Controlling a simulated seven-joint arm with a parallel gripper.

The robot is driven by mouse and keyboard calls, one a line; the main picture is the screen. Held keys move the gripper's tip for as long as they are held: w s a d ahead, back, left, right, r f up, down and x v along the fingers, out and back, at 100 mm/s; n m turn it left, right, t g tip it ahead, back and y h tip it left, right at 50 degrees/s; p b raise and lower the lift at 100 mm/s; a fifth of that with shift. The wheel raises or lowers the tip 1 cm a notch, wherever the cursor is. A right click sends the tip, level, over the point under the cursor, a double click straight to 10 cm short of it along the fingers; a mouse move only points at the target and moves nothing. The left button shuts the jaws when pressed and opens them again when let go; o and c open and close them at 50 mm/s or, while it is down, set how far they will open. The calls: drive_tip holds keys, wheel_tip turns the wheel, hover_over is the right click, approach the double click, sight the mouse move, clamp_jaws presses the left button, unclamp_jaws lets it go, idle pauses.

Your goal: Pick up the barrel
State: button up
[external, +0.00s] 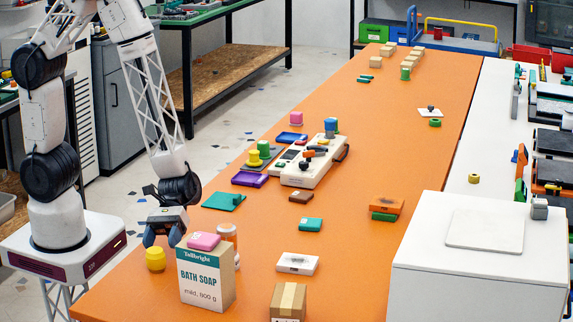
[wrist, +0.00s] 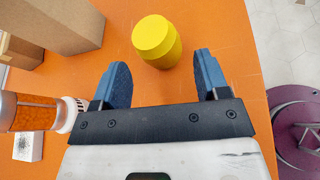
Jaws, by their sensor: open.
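The yellow barrel (external: 155,258) stands on the orange table near its left edge, left of the bath soap box. In the wrist view the barrel (wrist: 157,41) lies just beyond the fingertips, roughly centred between the two blue fingers. My gripper (external: 163,238) is open and empty, above and slightly behind the barrel. In the wrist view my gripper (wrist: 161,66) shows both fingers spread apart with a clear gap, not touching the barrel.
The bath soap box (external: 206,276) stands close by, with a pink block (external: 204,241) on top. An orange-filled bottle (external: 228,234) stands behind it, and in the wrist view the bottle (wrist: 32,112) is left of the gripper. A cardboard box (external: 288,301) is further right.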

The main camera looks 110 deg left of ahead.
sight(156, 256)
drive_tip(key=shift+d, duration=0.1)
idle(0.3)
drive_tip(key=shift+x, duration=2.5)
drive_tip(key=shift+w, duration=0.15)
drive_tip(key=c, duration=0.7)
